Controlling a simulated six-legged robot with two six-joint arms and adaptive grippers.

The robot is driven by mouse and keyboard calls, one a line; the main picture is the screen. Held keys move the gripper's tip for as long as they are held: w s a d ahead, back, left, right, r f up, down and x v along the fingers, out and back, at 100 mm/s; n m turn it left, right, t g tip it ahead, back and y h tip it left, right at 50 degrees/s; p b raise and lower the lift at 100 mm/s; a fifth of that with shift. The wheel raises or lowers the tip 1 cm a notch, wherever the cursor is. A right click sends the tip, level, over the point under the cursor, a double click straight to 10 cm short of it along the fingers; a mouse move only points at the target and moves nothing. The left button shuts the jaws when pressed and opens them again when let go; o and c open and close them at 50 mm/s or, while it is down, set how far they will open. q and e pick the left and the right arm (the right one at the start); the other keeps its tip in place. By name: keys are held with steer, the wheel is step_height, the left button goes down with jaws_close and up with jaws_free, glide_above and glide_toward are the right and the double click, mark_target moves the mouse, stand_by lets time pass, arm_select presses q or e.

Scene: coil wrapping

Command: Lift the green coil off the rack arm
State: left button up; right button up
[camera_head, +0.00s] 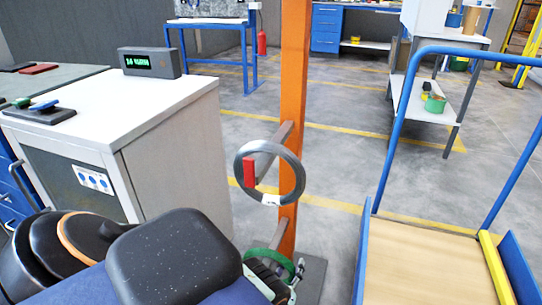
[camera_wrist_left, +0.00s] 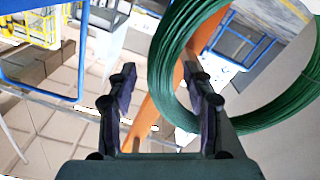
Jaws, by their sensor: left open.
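The green coil (camera_head: 283,260) hangs low on the orange rack post (camera_head: 292,100) in the head view, partly hidden by my left arm. In the left wrist view the green coil (camera_wrist_left: 163,75) is large at the right. Its left strand shows between the fingers of my left gripper (camera_wrist_left: 160,78), and the right finger overlaps the ring's opening. The fingers are apart, and I cannot tell whether they touch the coil. In the head view the left gripper (camera_head: 287,284) is mostly hidden behind my arm, at the coil's lower side. My right gripper is not in view.
A grey coil (camera_head: 240,172) hangs on an upper rack arm with a red end. A white-topped cabinet (camera_head: 120,105) stands left. A blue-framed cart (camera_head: 420,265) with a wooden deck stands right. Open floor lies behind the post.

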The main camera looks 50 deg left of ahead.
arm_select(q)
steer(key=shift+f, duration=0.1)
steer(key=shift+c, duration=0.2)
steer(key=shift+c, duration=0.9)
steer(key=shift+s, duration=0.1)
jaws_close()
